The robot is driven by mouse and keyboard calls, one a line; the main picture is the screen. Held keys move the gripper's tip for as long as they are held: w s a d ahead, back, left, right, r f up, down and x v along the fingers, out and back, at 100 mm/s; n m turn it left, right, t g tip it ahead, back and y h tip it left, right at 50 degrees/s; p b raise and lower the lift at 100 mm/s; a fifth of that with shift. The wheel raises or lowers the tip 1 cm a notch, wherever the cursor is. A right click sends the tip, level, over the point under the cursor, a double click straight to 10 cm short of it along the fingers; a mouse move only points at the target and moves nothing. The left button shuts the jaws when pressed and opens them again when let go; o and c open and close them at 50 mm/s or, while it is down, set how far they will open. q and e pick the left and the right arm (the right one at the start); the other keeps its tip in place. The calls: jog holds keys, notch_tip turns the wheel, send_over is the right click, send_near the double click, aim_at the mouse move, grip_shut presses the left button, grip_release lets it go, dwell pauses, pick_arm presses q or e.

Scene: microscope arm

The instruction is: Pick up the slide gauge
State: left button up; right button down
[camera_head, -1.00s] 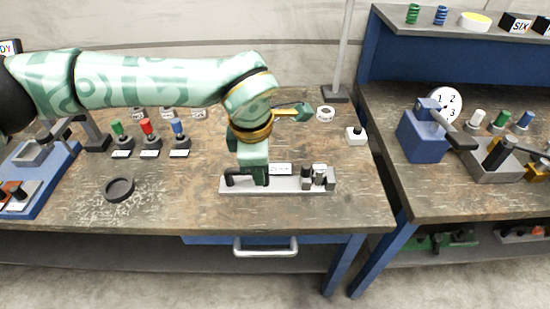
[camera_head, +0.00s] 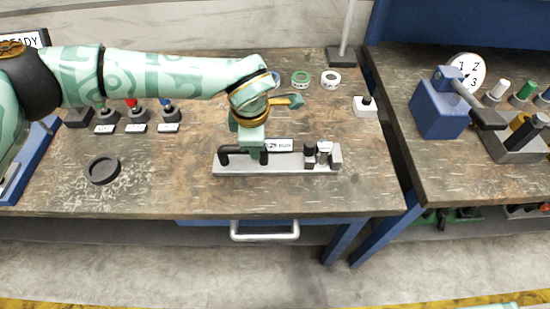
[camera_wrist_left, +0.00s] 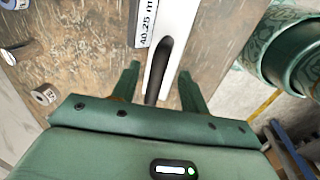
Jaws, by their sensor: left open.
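The slide gauge (camera_head: 285,167) is a long light-grey bar lying on the wooden bench, with a black handle at its left part, a small label plate behind it and dark and light blocks at its right end. My left gripper (camera_head: 252,154) points down over the handle. In the left wrist view, the black handle (camera_wrist_left: 158,72) lies between the two green fingers of my left gripper (camera_wrist_left: 160,82), which stand apart with gaps on both sides. My right gripper is not in view.
A black round dish (camera_head: 103,170) sits at the left of the bench (camera_head: 200,195). Several rings and a white block with a black knob (camera_head: 366,104) stand at the back. A blue device (camera_head: 440,105) stands on the right bench, across a gap. A drawer handle (camera_head: 264,231) is below.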

pick_arm(q)
jog(key=f, duration=0.1)
jog(key=f+b, duration=0.1)
jog(key=f, duration=0.1)
jog(key=w+f, duration=0.1)
jog(key=f, duration=0.1)
jog(key=shift+a+f, duration=0.1)
jog(key=shift+a, duration=0.15)
grip_shut()
jog(key=shift+w+d+r, duration=0.1)
jog(key=shift+r, duration=0.1)
jog(key=shift+w+r, duration=0.1)
jog(key=shift+r, duration=0.35)
notch_tip(320, 180, up, 3)
jog(key=shift+f+p, duration=0.15)
jog(key=shift+p, duration=0.2)
jog(key=s+r+p, duration=0.1)
jog(key=s+r, duration=0.3)
jog(key=s, duration=0.3)
jog(key=s+d+r+p, duration=0.1)
jog(key=s+r, duration=0.4)
jog(key=s, duration=0.2)
jog(key=shift+r+p, duration=0.2)
jog(key=shift+p, duration=0.1)
jog(key=shift+d, duration=0.1)
